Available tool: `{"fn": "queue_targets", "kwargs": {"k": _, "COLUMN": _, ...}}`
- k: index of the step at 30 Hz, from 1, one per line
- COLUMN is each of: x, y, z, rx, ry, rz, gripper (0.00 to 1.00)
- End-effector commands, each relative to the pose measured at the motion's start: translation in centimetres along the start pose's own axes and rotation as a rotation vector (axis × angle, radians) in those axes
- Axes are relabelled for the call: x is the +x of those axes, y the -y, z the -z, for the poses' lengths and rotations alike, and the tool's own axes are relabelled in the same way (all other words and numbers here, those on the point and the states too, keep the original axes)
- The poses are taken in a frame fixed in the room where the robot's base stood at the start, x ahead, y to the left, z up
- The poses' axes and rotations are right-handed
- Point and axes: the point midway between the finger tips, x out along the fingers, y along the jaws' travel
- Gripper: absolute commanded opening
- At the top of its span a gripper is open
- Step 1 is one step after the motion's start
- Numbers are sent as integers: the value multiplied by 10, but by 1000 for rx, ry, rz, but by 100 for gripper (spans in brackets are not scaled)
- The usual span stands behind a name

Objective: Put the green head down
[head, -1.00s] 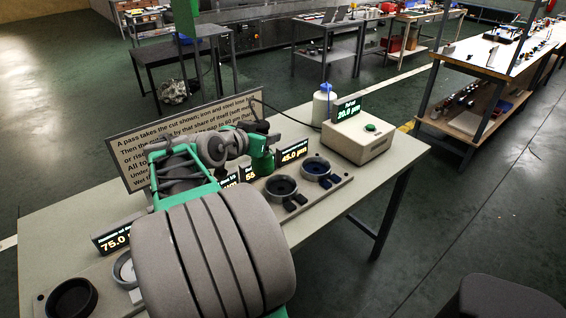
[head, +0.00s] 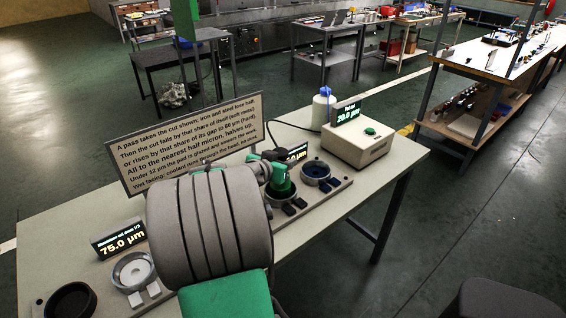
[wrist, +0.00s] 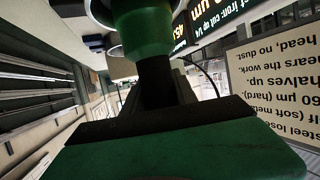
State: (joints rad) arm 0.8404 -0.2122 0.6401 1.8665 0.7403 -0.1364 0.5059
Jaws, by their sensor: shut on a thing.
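The green head (head: 282,186) is upright at the near dark ring seat of the right-hand base plate (head: 338,191). I cannot tell whether it rests in the seat or hangs just above it. My gripper (head: 272,162) is shut on its upper part, and my arm hides much of the gripper. In the wrist view the green head (wrist: 146,30) shows at the top, with my dark gripper fingers (wrist: 156,75) against it.
A beige box with a display (head: 358,146) and a white bottle (head: 323,108) stand behind to the right. A text board (head: 190,140) stands at the back. At the left are a 75.0 display (head: 118,239), a pale ring (head: 133,271) and a black ring (head: 70,300).

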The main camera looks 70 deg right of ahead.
Motion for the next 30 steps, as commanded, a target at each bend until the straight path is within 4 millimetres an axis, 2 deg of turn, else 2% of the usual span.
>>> {"fn": "queue_targets", "kwargs": {"k": 2, "x": 1, "y": 0, "z": 0, "rx": 3, "ry": -6, "rz": 1, "gripper": 0}}
{"fn": "queue_targets", "kwargs": {"k": 3, "x": 1, "y": 0, "z": -2, "rx": 0, "ry": 0, "rz": 0, "gripper": 36}}
{"fn": "queue_targets", "kwargs": {"k": 10, "x": 1, "y": 0, "z": -2, "rx": -1, "ry": 1, "rz": 0, "gripper": 55}}
{"fn": "queue_targets", "kwargs": {"k": 20, "x": -2, "y": 0, "z": 4, "rx": -1, "ry": 0, "rz": 0, "gripper": 56}}
{"fn": "queue_targets", "kwargs": {"k": 23, "x": -19, "y": 2, "z": 1, "rx": -1, "ry": 0, "rz": 5, "gripper": 56}}
{"fn": "queue_targets", "kwargs": {"k": 30, "x": -82, "y": 3, "z": 1, "rx": -1, "ry": -2, "rz": 8, "gripper": 56}}
